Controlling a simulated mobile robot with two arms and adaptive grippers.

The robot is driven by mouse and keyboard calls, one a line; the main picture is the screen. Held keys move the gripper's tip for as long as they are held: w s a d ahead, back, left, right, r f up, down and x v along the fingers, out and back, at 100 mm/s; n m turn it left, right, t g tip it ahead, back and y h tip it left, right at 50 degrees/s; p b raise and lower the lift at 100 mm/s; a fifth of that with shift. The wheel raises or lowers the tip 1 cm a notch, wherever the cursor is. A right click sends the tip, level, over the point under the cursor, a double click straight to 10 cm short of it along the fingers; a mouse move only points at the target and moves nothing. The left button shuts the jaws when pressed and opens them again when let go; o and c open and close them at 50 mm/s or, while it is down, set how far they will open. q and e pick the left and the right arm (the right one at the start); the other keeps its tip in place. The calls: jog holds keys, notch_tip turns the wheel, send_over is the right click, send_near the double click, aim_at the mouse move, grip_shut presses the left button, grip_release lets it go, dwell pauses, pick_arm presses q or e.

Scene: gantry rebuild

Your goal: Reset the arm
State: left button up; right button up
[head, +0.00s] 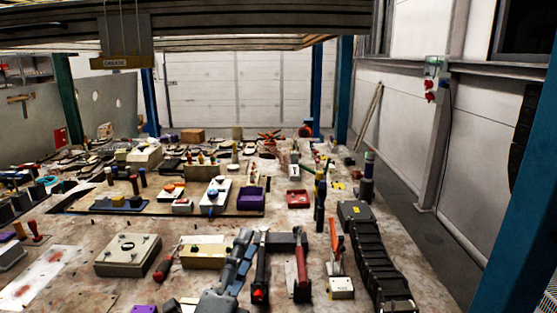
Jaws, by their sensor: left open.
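My left arm comes in at the bottom middle of the head view as grey links. My left gripper (244,240) is small and dark at its far end, low over the near part of the table. It is open, and I see nothing held in it. A yellowish box (203,256) lies just left of it, and a dark block (287,242) is to its right. My right gripper is not in view.
The wide, worn table (80,262) is crowded with tools, boxes and switches. A grey box (128,254), a red-handled tool (301,262) and a row of black cases (375,255) are near. A blue post (520,170) stands right. A beam (230,22) spans overhead.

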pick_arm(q)
jog(key=s+a+f+n+g+y, duration=0.25)
jog(key=a+f+n, duration=0.2)
jog(key=f, duration=0.25)
jog(key=s+a+f+n+g+y, duration=0.1)
jog(key=a+f+n+g+y, duration=0.25)
jog(key=f+n, duration=0.35)
jog(key=s+a+f+n+g+y, duration=0.2)
jog(key=a+f+n+g, duration=0.15)
jog(key=f, duration=0.45)
jog(key=s+a+f+n+g, duration=0.2)
jog(key=s+f+n+g, duration=0.15)
jog(key=s+f, duration=0.5)
jog(key=s+a+f+n+g, duration=0.1)
jog(key=s+f+n+g, duration=0.3)
jog(key=s, duration=0.8)
notch_tip(320, 180, down, 28)
jog(key=s+m+g, duration=0.1)
jog(key=s+g, duration=0.1)
jog(key=s+a+f+g, duration=0.1)
jog(key=s+a+f, duration=0.2)
jog(key=s+f, duration=1.2)
jog(key=shift+s+g, duration=0.3)
jog(key=shift+s, duration=0.2)
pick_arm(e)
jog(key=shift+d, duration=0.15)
